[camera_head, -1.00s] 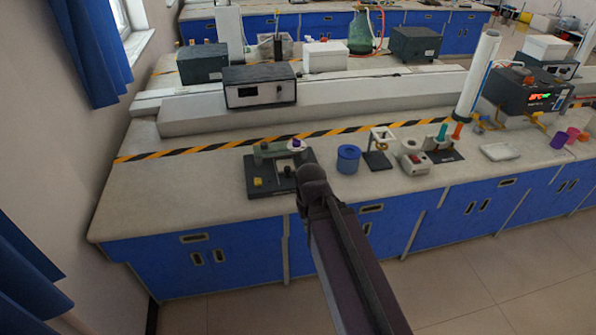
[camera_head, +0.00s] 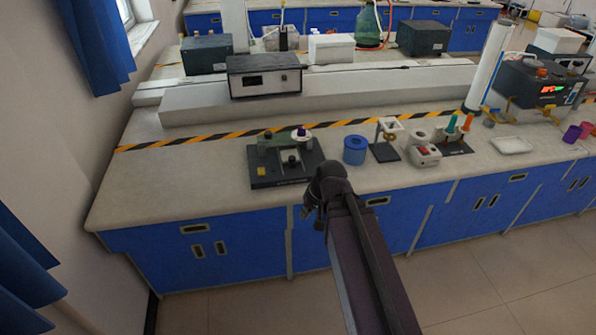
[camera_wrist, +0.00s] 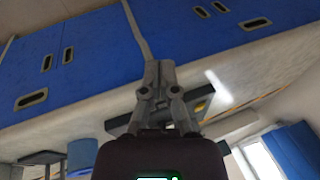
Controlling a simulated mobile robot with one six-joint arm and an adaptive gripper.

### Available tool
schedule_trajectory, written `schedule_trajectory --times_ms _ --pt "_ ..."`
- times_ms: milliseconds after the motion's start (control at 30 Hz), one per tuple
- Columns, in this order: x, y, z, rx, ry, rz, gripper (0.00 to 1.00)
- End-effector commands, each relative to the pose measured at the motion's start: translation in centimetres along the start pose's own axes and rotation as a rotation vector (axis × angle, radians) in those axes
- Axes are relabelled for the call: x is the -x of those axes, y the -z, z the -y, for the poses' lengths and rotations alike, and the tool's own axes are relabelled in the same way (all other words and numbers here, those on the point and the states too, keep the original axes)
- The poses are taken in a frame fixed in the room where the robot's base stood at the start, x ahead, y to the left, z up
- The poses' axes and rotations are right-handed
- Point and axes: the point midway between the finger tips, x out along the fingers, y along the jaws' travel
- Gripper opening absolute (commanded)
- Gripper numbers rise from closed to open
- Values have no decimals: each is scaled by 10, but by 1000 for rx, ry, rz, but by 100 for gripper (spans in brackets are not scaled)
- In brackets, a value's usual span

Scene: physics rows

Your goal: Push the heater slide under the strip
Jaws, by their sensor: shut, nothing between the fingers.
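A device on a black base plate (camera_head: 312,176) stands near the bench's front edge in the head view. It carries a grey-green bar (camera_head: 272,143), a white round piece with a purple top (camera_head: 301,134), a yellow button (camera_head: 262,171) and a small dark block (camera_head: 291,161). I cannot tell which part is the heater slide or the strip. My gripper (camera_head: 315,218) is shut and empty, to the right of and in front of the device, apart from it. In the wrist view the shut fingers (camera_wrist: 158,68) show before the cabinets, with part of the dark base (camera_wrist: 203,95) behind them.
A grey instrument (camera_head: 264,76) sits on the raised ledge behind. The bench (camera_head: 175,185) is clear left of the device.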

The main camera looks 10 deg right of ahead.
Motion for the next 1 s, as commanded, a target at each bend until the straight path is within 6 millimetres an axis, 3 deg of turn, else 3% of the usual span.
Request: schedule_trajectory --times_ms 33,100,367,700,1000 --pt "-17 5 -3 -24 52 -33 0" --pt "-26 15 -1 -60 133 -85 0" --pt "-42 54 -1 -221 424 -282 0" --pt "-38 104 -34 -488 776 -541 0" --pt "-23 130 -74 -689 987 -697 0"
